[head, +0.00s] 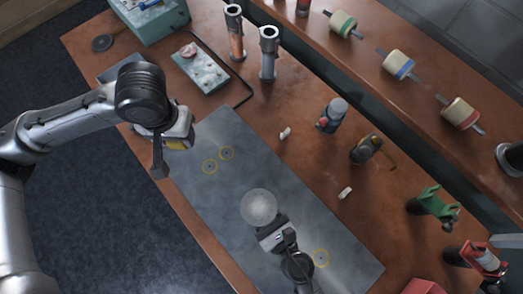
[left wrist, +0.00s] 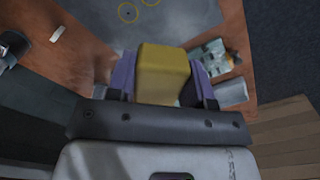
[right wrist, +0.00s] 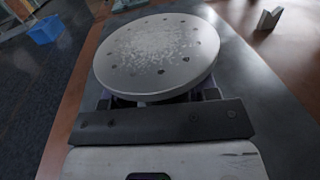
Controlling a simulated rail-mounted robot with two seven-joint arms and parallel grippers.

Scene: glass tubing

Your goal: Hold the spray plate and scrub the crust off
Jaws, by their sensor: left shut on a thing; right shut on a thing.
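The spray plate (head: 258,207) is a round grey disc with small holes near its rim. In the right wrist view the plate (right wrist: 160,60) has a patch of whitish speckled crust (right wrist: 150,45) across its upper face. My right gripper (head: 270,232) is shut on the plate's near edge, above the grey mat. My left gripper (head: 176,138) is shut on a yellow block-shaped scrubber (left wrist: 163,73), with a finger on either side in the left wrist view. The scrubber is up and to the left of the plate in the head view, apart from it.
A grey mat (head: 225,170) with yellow ring marks covers the front of the brown bench. Behind it stand metal cylinders (head: 268,55), a small dark bottle (head: 332,115), a brass-coloured piece (head: 366,149) and a green clamp (head: 433,203). Small white pieces (head: 345,193) lie beside the mat.

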